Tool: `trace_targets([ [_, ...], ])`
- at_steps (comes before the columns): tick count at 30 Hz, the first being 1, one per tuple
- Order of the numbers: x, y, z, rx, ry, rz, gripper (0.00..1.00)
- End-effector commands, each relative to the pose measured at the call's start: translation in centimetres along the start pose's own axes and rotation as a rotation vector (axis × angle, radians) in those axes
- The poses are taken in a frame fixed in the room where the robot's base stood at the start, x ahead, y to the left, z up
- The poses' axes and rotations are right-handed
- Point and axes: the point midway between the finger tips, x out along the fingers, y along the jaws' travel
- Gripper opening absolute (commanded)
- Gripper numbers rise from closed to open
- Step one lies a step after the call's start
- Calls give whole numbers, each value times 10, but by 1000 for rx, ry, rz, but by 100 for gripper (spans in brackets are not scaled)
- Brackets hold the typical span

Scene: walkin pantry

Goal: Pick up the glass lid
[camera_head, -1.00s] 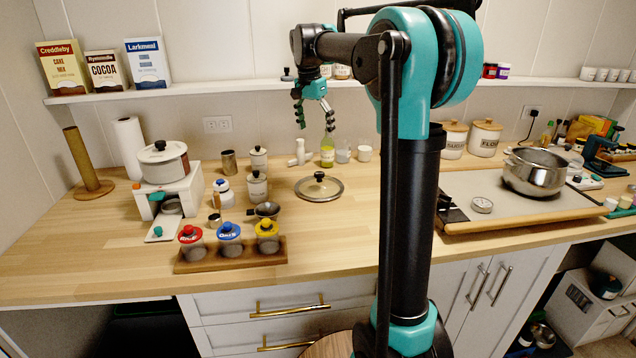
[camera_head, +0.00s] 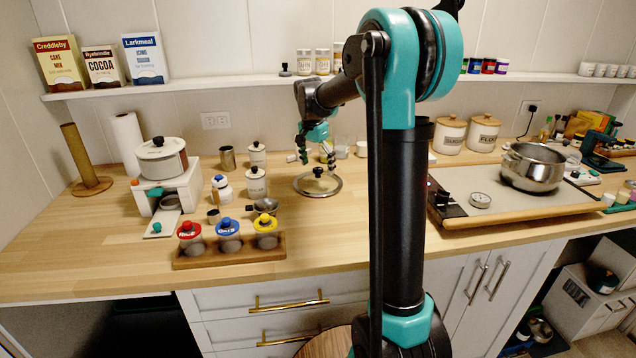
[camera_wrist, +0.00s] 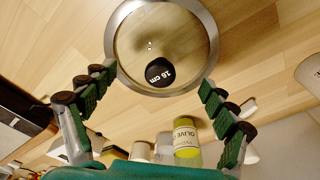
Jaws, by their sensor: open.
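The glass lid (camera_head: 309,188) lies flat on the wooden counter, clear glass with a metal rim and a black knob (camera_head: 318,172). The fingers look empty and do not appear to touch the lid.
An olive oil bottle (camera_wrist: 186,142) and pale containers stand close behind the lid. A small dark pan (camera_head: 264,206) and a wooden rack (camera_head: 190,262) of coloured-lid jars are to the left. A steel pot (camera_head: 533,168) sits at right. Counter in front of the lid is clear.

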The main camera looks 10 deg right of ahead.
Motion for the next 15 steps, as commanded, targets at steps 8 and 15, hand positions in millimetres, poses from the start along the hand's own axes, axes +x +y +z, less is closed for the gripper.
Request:
trace_targets([
  [8, 22, 0, 0, 0, 0, 0, 85],
  [15, 22, 0, 0, 0, 0, 0, 77],
])
